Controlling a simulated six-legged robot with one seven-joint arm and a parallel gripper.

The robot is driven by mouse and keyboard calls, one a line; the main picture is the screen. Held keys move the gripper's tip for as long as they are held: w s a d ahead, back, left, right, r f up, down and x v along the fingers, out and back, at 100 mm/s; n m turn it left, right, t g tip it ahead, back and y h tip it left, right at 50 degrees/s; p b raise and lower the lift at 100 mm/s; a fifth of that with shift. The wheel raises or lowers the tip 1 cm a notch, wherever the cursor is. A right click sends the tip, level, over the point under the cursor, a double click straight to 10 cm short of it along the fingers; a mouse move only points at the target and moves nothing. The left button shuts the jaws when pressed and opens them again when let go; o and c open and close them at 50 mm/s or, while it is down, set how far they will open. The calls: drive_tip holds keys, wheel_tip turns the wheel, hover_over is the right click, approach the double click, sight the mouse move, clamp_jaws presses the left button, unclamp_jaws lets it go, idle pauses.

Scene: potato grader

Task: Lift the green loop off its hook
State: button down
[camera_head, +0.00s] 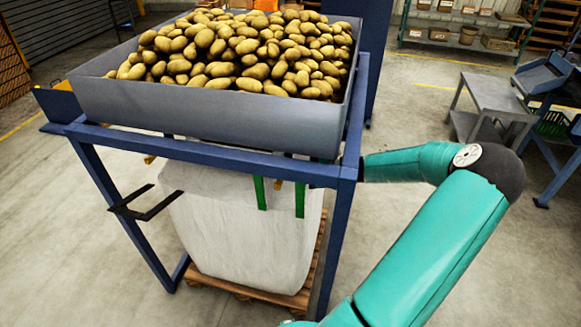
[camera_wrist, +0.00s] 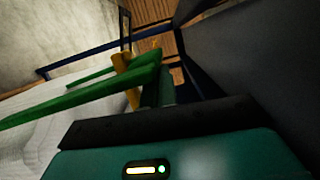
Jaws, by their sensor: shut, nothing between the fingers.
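The green loop (camera_wrist: 85,98) shows in the wrist view as two bands running from the left edge to a yellow hook (camera_wrist: 124,66). The bands meet close to the hook; whether the loop sits around it is hard to tell. My gripper (camera_wrist: 163,80) is shut and empty, right beside the loop's end and the hook; contact cannot be made out. My gripper is hidden there behind the blue frame.
A grey hopper full of potatoes (camera_head: 235,55) sits on a blue frame (camera_head: 344,225) above the bag, which stands on a wooden pallet (camera_head: 262,294). Dark prongs (camera_head: 146,207) stick out at left. A grey table (camera_head: 497,97) stands at right. The floor around is mostly clear.

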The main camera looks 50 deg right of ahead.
drive_tip(key=v, duration=1.3)
drive_tip(key=shift+s+d, duration=0.25)
drive_tip(key=shift+d, duration=0.1)
